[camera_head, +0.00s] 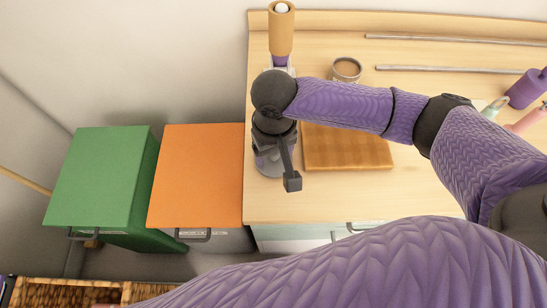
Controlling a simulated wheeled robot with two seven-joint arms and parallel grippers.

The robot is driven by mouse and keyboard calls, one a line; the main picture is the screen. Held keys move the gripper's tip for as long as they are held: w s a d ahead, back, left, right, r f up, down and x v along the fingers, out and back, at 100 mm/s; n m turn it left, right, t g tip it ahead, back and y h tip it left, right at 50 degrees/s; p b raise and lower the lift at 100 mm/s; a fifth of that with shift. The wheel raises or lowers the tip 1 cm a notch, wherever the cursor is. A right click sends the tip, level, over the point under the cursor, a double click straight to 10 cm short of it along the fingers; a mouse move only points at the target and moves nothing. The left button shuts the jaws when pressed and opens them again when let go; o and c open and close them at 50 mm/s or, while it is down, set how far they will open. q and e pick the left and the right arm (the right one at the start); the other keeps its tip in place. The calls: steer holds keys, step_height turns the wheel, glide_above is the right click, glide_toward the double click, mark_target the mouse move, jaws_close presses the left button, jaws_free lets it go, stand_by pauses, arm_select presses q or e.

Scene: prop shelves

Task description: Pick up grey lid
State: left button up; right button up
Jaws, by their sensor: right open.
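My right gripper (284,172) is over the left end of the wooden counter, beside the cutting board. It is open, with one dark finger showing clearly and the other side hard to make out. I see nothing that is plainly a grey lid. A small round container (346,69) with a brownish top stands behind my right forearm; I cannot tell whether that top is a lid or its contents. A greyish rounded form (267,163) shows just below the gripper, and I cannot tell what it is. My left gripper is not in view.
The wooden counter (425,204) holds a cutting board (345,150), a tan cylinder (281,32), two long rods and a purple bottle (525,89). Green (98,178) and orange (198,172) bins stand left. A wicker basket (60,291) is bottom left.

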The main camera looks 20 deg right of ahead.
jaws_close()
steer(key=shift+r, duration=0.1)
